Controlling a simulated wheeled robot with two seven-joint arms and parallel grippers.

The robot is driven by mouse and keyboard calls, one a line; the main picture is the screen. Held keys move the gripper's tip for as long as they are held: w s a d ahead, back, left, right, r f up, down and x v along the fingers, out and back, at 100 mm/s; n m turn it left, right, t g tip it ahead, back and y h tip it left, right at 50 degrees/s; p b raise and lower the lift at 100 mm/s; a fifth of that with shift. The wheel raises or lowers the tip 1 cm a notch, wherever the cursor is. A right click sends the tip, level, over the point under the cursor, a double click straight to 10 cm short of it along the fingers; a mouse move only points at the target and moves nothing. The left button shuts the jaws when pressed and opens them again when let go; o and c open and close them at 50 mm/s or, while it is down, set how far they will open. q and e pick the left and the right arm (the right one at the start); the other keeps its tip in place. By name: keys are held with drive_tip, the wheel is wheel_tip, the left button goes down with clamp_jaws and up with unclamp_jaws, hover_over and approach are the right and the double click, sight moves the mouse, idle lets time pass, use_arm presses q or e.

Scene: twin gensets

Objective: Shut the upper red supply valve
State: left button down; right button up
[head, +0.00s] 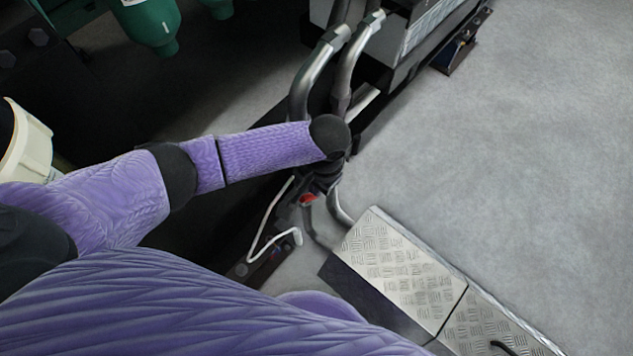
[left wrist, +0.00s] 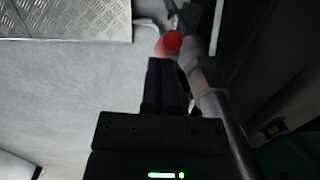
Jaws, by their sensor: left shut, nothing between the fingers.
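A red valve part (head: 308,198) shows as a small patch beside the pipes, just below my left gripper (head: 322,184). In the left wrist view the red valve handle (left wrist: 169,43) sits beside a grey pipe. My left gripper (left wrist: 163,62) is shut and empty, its fingertips close in front of the handle; I cannot tell whether they touch. In the head view my wrist and gripper hide most of the valve. Only one red handle shows, and I cannot tell whether it is the upper one. My right gripper is not in view.
Bent metal pipes (head: 316,75) rise behind my left wrist. A thin white line (head: 268,220) runs left of the valve. Tread-plate steps (head: 395,270) lie at the lower right. Green machine parts (head: 150,22) are at the upper left. The grey floor (head: 530,150) at right is clear.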

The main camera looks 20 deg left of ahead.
sight(303, 202)
use_arm(q)
drive_tip(key=shift+s+a+p, duration=0.1)
drive_tip(key=shift+s+p, duration=0.1)
drive_tip(key=shift+p, duration=0.4)
drive_tip(key=shift+s+t+p, duration=0.2)
drive_tip(key=shift+t+p, duration=0.3)
drive_tip(key=shift+p, duration=0.05)
drive_tip(key=p, duration=0.1)
drive_tip(key=s+t+h+p, duration=0.1)
drive_tip(key=p, duration=0.1)
drive_tip(key=shift+s+a+f+t, duration=0.1)
drive_tip(key=shift+s+a+t, duration=0.05)
drive_tip(key=shift+a+t, duration=0.15)
drive_tip(key=shift+s+f+t+p, duration=0.25)
drive_tip(key=shift+t+p, duration=0.1)
drive_tip(key=shift+t, duration=0.05)
drive_tip(key=shift+s+a+f+t+h, duration=0.15)
drive_tip(key=shift+s+f+t+h, duration=0.2)
drive_tip(key=shift+t, duration=0.15)
drive_tip(key=f+t, duration=0.1)
drive_tip(key=s+f+t+h+b, duration=0.1)
drive_tip(key=f+t, duration=0.1)
drive_tip(key=t, duration=0.1)
drive_tip(key=shift+s+a+f, duration=0.2)
drive_tip(key=shift+s+a, duration=0.15)
drive_tip(key=shift+s, duration=0.05)
drive_tip(key=shift+s+f, duration=0.1)
drive_tip(key=shift+f, duration=0.05)
